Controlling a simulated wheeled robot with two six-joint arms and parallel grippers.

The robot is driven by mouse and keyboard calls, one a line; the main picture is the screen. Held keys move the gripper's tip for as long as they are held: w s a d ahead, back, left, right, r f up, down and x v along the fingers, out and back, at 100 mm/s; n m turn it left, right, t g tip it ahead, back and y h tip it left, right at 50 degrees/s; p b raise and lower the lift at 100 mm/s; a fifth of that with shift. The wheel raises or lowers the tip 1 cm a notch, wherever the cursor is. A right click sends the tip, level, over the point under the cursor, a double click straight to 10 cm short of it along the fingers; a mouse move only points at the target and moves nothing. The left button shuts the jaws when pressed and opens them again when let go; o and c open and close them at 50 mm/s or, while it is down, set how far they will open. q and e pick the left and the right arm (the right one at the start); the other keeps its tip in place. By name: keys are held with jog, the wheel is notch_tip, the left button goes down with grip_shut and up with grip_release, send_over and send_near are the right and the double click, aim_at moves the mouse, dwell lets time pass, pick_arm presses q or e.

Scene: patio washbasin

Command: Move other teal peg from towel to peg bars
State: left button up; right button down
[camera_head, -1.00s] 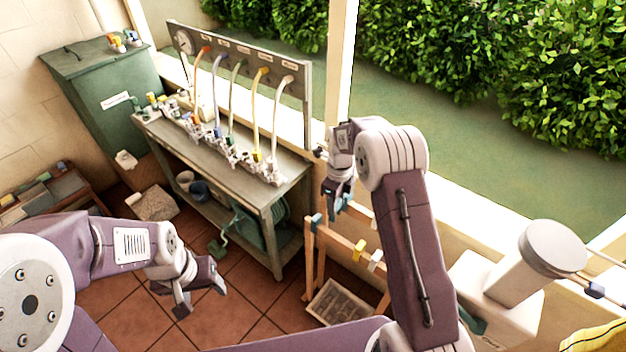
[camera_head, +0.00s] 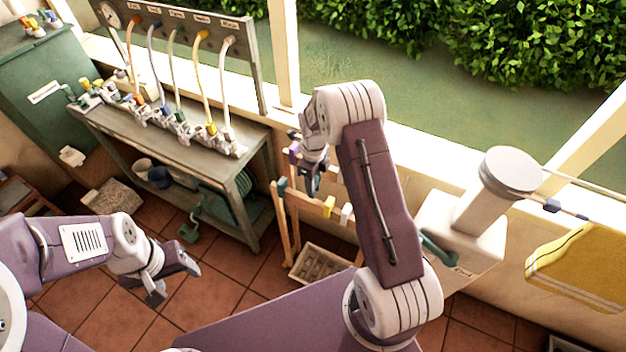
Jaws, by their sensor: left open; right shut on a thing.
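The wooden peg bars (camera_head: 305,201) stand near the middle, below the window ledge. They carry a teal peg (camera_head: 282,186) at the left end, yellow and white pegs on the front bar, and a purple peg farther back. My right gripper (camera_head: 311,186) is at the bars, between the front and rear pegs, shut on a small dark teal peg that is mostly hidden by the fingers. Whether this peg touches a bar I cannot tell. The yellow towel (camera_head: 582,264) hangs at the right. My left gripper (camera_head: 176,284) is open and empty above the floor at lower left.
A bench (camera_head: 190,150) with several coloured hoses and taps stands at left, beside a green cabinet (camera_head: 40,95). A divided tray (camera_head: 318,264) lies on the floor under the bars. A white pump-like fixture (camera_head: 470,220) stands right of my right arm. A blue peg (camera_head: 552,205) sits on the towel rail.

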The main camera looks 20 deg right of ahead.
aim_at(313, 201)
notch_tip(313, 201, down, 7)
jog(key=b, duration=0.5)
jog(key=shift+w+a+f, duration=0.1)
jog(key=shift+f, duration=0.4)
jog(key=c, duration=0.8)
grip_release()
notch_tip(313, 201, up, 8)
jog(key=p, duration=0.6)
jog(key=shift+r, duration=0.2)
jog(key=shift+f, duration=0.15)
